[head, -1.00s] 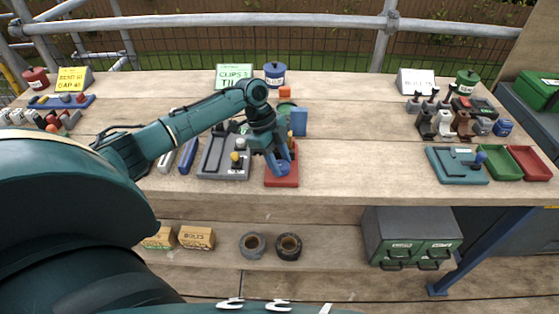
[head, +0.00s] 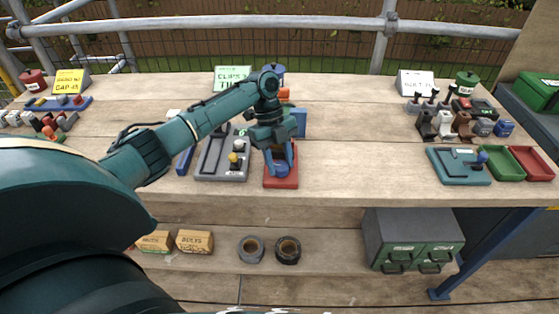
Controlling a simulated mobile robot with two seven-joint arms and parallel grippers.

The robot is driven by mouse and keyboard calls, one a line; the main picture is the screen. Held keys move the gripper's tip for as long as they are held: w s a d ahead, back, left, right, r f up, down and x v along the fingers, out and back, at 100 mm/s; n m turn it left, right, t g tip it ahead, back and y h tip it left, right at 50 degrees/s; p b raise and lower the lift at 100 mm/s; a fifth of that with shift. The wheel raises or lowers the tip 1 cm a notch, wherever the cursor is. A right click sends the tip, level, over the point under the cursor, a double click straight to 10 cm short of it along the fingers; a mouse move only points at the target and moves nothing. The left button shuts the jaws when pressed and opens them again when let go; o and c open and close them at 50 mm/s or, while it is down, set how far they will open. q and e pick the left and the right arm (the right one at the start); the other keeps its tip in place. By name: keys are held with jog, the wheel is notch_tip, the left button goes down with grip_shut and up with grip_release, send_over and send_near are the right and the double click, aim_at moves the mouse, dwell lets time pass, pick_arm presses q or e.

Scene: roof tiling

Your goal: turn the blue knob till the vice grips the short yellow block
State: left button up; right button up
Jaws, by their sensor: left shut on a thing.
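My left gripper (head: 281,166) points down over the red vice (head: 283,183) near the front of the bench. It is shut on the blue knob (head: 281,170), with a finger on either side of it. The gripper covers much of the vice, and I cannot make out the short yellow block or the jaws behind it. My right gripper is not in view.
A grey tray (head: 213,171) with a yellow-topped peg stands just left of the vice. A blue block (head: 300,122) stands behind it. A teal fixture (head: 459,168) and green and red trays lie at the right. The bench between is clear.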

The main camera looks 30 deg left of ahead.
pick_arm(q)
jog(key=o, duration=0.7)
jog(key=shift+r, duration=0.1)
jog(key=shift+b+v, duration=0.55)
jog(key=shift+v, duration=6)
